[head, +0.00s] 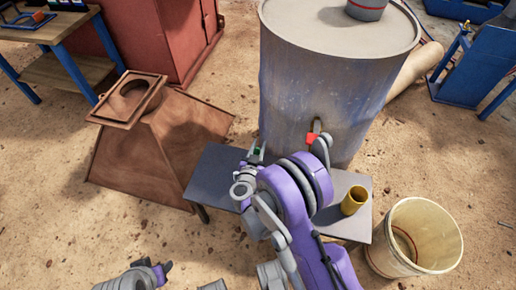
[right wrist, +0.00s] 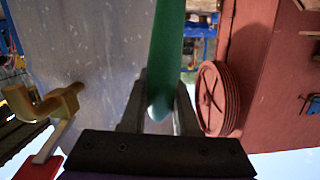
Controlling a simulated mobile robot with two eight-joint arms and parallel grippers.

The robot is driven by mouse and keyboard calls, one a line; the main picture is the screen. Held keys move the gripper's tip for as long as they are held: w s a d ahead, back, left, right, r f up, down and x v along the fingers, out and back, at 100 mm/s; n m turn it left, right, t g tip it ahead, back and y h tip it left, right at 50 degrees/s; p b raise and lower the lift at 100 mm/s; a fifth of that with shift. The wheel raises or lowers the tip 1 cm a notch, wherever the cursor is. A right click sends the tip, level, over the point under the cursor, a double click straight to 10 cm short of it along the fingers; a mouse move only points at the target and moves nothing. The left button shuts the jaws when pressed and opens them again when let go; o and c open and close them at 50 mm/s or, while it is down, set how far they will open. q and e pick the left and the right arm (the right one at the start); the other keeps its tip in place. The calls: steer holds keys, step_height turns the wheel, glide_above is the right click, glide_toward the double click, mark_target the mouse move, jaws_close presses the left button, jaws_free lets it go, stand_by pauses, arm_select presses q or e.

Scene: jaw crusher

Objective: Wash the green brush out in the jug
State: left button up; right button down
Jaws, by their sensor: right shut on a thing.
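My right gripper (head: 257,152) is above the left part of the grey bench, in front of the drum. In the right wrist view its fingers (right wrist: 160,110) are closed around a long green handle, the green brush (right wrist: 168,45). Only a small bit of green shows in the head view, and the bristles cannot be made out. A yellow, open-topped vessel (head: 353,201), perhaps the jug, stands upright on the bench, right of my right arm and apart from the gripper. Part of my left arm shows at the bottom left; its gripper (head: 162,270) is too unclear to read.
A large grey drum (head: 310,95) stands behind the bench (head: 215,170); its tap (right wrist: 45,105) has a red handle (head: 310,139). A cream bucket (head: 440,215) stands on the ground at right. A rusty hopper (head: 165,150) is at left. The sandy ground in front looks clear.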

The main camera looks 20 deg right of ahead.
step_height(320, 180, up, 8)
steer(key=d+p, duration=0.1)
steer(key=p, duration=0.3)
steer(key=shift+w+d+r, duration=0.2)
steer(key=shift+w+d, duration=0.05)
steer(key=shift+w, duration=0.15)
steer(key=shift+r, duration=0.1)
stand_by(0.5)
steer(key=shift+r+p, duration=1.3)
steer(key=shift+r, duration=1.1)
